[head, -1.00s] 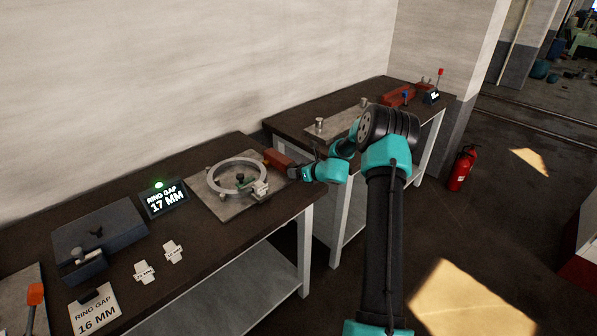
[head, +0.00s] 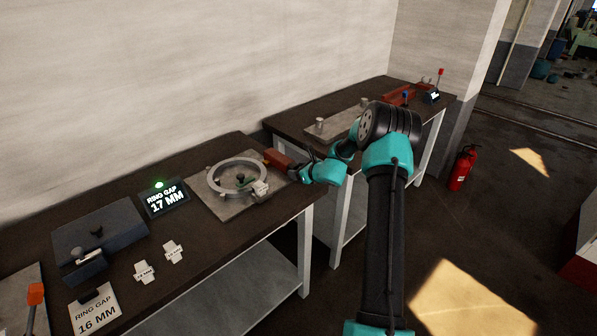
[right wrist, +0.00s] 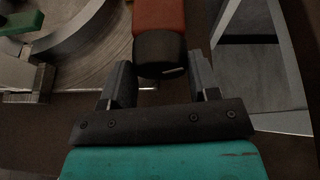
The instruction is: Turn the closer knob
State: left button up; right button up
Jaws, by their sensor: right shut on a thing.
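The closer knob (right wrist: 165,55) is a black cylinder on the end of a red body (right wrist: 158,14). The red body also shows in the head view (head: 277,158), on the right side of the near bench's ring fixture. My right gripper (right wrist: 158,82) is shut on the knob, one finger on each side of it. In the head view my right gripper (head: 299,171) is at the outer end of the red body, and the knob is mostly hidden there. The display (head: 163,198) reads "RING GAP 17 MM" under a green light. A card (head: 95,311) reads "RING GAP 16 MM". My left gripper is not in view.
A metal ring (head: 212,178) lies on a plate on the near bench. A dark blue box (head: 100,236), two small white gauges (head: 173,252) and an orange-tipped lever (head: 36,294) are to the left. A second bench with a similar red body (head: 398,95) stands behind.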

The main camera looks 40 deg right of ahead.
dwell(0.3)
jog(key=o, duration=0.9)
jog(key=shift+s, duration=0.1)
jog(key=v, duration=1.7)
jog(key=shift+s+r, duration=0.1)
jog(key=shift+r, duration=0.05)
